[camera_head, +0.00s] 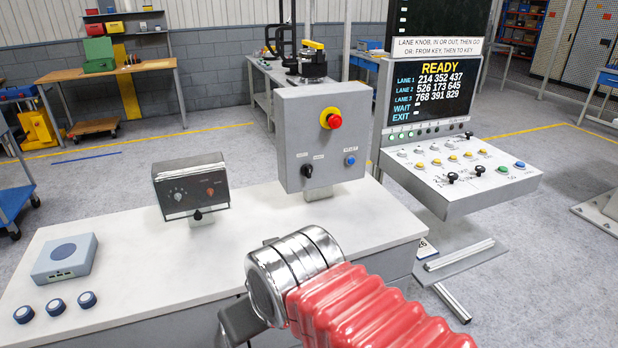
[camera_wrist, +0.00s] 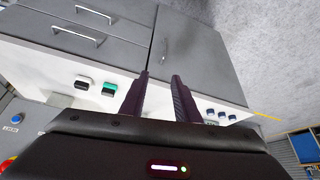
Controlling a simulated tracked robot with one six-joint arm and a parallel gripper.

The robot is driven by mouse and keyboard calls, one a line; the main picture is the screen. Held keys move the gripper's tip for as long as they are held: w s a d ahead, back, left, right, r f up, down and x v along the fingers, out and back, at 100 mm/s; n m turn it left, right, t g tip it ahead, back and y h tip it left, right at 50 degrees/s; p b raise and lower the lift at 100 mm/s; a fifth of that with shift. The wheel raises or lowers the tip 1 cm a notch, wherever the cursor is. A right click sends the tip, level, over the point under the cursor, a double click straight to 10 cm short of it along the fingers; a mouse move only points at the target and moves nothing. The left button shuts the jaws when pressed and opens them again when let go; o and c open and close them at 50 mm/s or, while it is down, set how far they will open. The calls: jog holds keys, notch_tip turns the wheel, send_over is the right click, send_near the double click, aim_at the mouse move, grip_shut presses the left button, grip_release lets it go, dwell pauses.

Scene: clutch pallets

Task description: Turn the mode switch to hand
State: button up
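The grey control box (camera_head: 323,138) stands upright on the white bench. It carries a black rotary switch (camera_head: 307,171) low on its left, with small labels above that are too small to read; I cannot tell which label it points to. A red mushroom button on a yellow ring (camera_head: 331,118) and a blue button (camera_head: 350,160) are on the same face. My gripper (camera_wrist: 160,76) is open and empty in the wrist view, with a gap between its dark fingers. It is away from the switch; in the head view my arm mostly hides it. The box edge shows in the wrist view (camera_wrist: 14,138).
A small box with dials (camera_head: 190,190) stands left of the control box. A console with a screen (camera_head: 430,95) stands right.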

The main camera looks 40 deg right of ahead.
jog(key=w+d+m+t+h, duration=0.3)
jog(key=w+d+t+h, duration=0.15)
jog(key=w+d, duration=1.4)
jog(key=w+d+f+t, duration=0.1)
jog(key=d+t, duration=0.6)
jog(key=d, duration=0.6)
jog(key=shift+w, duration=0.2)
jog(key=shift+w+d, duration=0.1)
jog(key=shift+d, duration=0.05)
